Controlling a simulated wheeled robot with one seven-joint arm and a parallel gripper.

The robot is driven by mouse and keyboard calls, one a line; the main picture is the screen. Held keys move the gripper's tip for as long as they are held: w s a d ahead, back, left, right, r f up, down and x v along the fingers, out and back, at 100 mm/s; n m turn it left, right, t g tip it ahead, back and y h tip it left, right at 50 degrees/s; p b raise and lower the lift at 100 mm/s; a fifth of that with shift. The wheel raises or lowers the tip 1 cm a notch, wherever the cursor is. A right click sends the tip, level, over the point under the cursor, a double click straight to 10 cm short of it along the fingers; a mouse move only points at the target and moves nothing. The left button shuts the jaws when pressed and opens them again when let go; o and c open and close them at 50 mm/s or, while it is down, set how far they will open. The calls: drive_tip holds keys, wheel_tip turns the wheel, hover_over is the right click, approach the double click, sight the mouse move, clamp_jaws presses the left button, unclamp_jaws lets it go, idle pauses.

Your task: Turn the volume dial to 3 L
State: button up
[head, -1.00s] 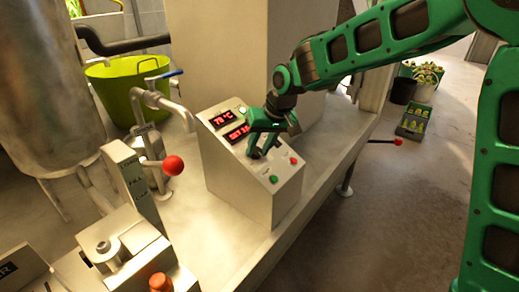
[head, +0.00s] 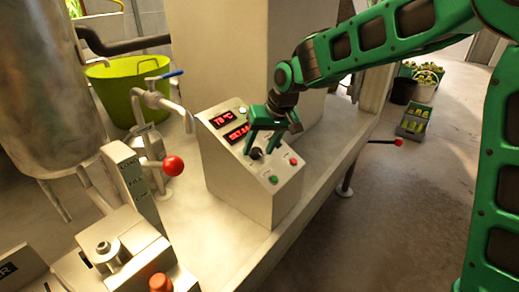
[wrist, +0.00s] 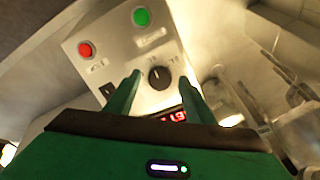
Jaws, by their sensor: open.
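A round black dial (head: 256,153) sits on the sloped face of a grey control box (head: 235,185). In the wrist view the dial (wrist: 160,77) shows a pale pointer line and small marks around it that I cannot read clearly. My gripper (head: 266,143) is open just above the panel. In the wrist view my gripper (wrist: 159,78) has one finger on each side of the dial, with gaps between, and holds nothing. A red-lit display (wrist: 174,115) is partly hidden by the fingers; "1.9" seems to show on it.
The panel also carries a green button (head: 273,180), a red button (head: 293,161) and an upper display (head: 224,118) reading about 78 °C. A black switch (wrist: 107,90) lies close beside one finger. A red ball-ended lever (head: 173,166) and pipes stand left of the box.

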drive_tip(key=v, duration=1)
drive_tip(key=shift+w, duration=0.1)
drive_tip(key=s+d+f+m+h, duration=0.15)
drive_tip(key=s+d, duration=0.25)
drive_tip(key=d, duration=0.5)
drive_tip(key=s+d+m+h, duration=0.1)
drive_tip(key=s+d+m, duration=0.15)
drive_tip(key=d, duration=0.55)
drive_tip(key=s+d+f+m+h, duration=0.1)
drive_tip(key=s+d, duration=0.3)
drive_tip(key=d, duration=0.5)
drive_tip(key=s+d+f+m+g, duration=0.1)
drive_tip(key=s+d+f, duration=0.1)
drive_tip(key=s+d, duration=0.2)
drive_tip(key=s+d+f+m+g, duration=0.1)
drive_tip(key=s+d, duration=0.3)
drive_tip(key=s, duration=0.7)
drive_tip(key=s+d+f+m+g, duration=0.1)
drive_tip(key=s+d+f+m, duration=0.2)
drive_tip(key=s, duration=0.5)
drive_tip(key=shift+d+f, duration=0.25)
drive_tip(key=shift+d, duration=0.3)
